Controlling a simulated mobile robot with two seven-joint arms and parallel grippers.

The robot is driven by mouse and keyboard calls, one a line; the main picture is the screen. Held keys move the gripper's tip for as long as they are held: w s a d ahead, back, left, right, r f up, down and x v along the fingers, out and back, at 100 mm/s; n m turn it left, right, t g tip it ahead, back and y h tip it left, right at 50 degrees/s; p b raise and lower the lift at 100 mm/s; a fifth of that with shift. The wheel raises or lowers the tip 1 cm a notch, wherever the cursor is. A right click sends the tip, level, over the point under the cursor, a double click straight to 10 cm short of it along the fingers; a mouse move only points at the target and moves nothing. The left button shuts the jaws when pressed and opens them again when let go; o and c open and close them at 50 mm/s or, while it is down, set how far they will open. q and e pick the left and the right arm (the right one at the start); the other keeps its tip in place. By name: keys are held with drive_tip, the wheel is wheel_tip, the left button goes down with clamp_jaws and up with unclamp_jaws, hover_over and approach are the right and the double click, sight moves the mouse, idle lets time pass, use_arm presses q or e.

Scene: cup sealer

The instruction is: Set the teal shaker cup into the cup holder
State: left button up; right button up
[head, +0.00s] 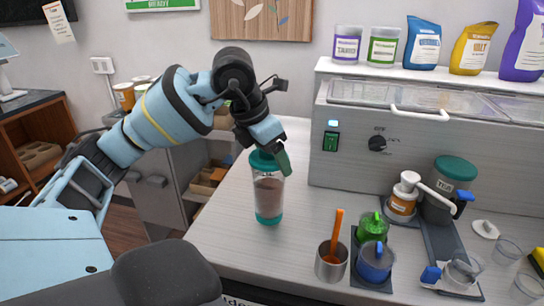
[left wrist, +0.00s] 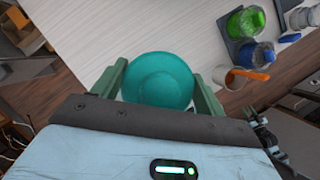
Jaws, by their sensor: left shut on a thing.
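The teal shaker cup (head: 268,198) has a teal lid and base and a clear body with brown contents. It is upright at the left part of the counter; I cannot tell whether its base touches the surface. My left gripper (head: 272,158) is shut on it near the lid. In the left wrist view the round teal lid (left wrist: 158,80) sits between the two green fingers (left wrist: 160,88). A grey fixture with a blue handle (head: 455,275) stands at the front right; I cannot tell whether it is the cup holder.
A metal cup with an orange spoon (head: 331,262), a blue cup (head: 374,263) and a green cup (head: 372,229) stand right of the shaker. A white pump bottle (head: 403,195) and a dark teal-lidded jar (head: 450,185) stand behind. A long grey machine (head: 350,150) borders the counter's back.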

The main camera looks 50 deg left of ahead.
use_arm(q)
drive_tip(key=shift+f, duration=0.3)
use_arm(e)
drive_tip(key=shift+f, duration=0.1)
use_arm(q)
drive_tip(key=shift+f, duration=0.15)
drive_tip(key=o, duration=1.9)
drive_tip(key=shift+c, duration=0.2)
use_arm(e)
drive_tip(key=shift+s, duration=0.1)
use_arm(q)
drive_tip(key=shift+r, duration=0.25)
drive_tip(key=shift+s+r, duration=0.1)
drive_tip(key=shift+r, duration=0.2)
drive_tip(key=p+v, duration=0.1)
drive_tip(key=v, duration=1)
drive_tip(key=shift+s, duration=0.2)
use_arm(e)
drive_tip(key=shift+w+r, duration=0.3)
drive_tip(key=shift+r, duration=0.2)
drive_tip(key=shift+w+r, duration=0.25)
drive_tip(key=shift+r, duration=0.2)
